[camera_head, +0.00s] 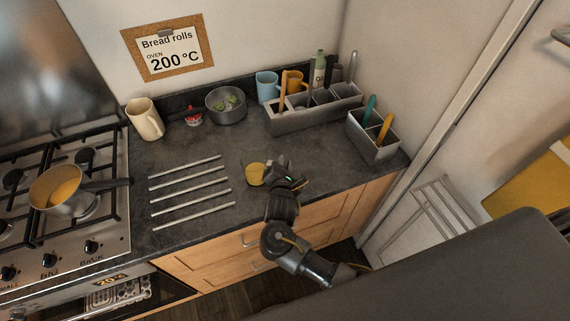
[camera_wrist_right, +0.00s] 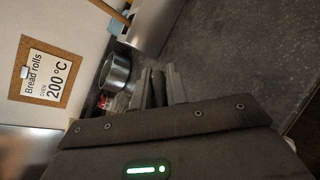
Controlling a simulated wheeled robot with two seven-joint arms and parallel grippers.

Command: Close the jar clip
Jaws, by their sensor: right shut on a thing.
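A small jar (camera_head: 256,174) with a yellow content or top stands on the dark counter, right of the metal bars. My right gripper (camera_head: 276,165) is at the jar's right side, touching or very close to it. Its fingers (camera_wrist_right: 160,88) show close together in the right wrist view, shut on what seems to be the jar's clip. The clip itself is too small and too hidden by the fingers to make out. The jar cannot be made out in the right wrist view. My left gripper is not in view.
Several metal bars (camera_head: 190,190) lie left of the jar. A grey pot (camera_head: 226,106), a beige mug (camera_head: 145,119) and a divided organizer (camera_head: 290,126) stand behind. A smaller holder (camera_head: 372,143) is at the right. A stove with a pan (camera_head: 62,190) is at the left.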

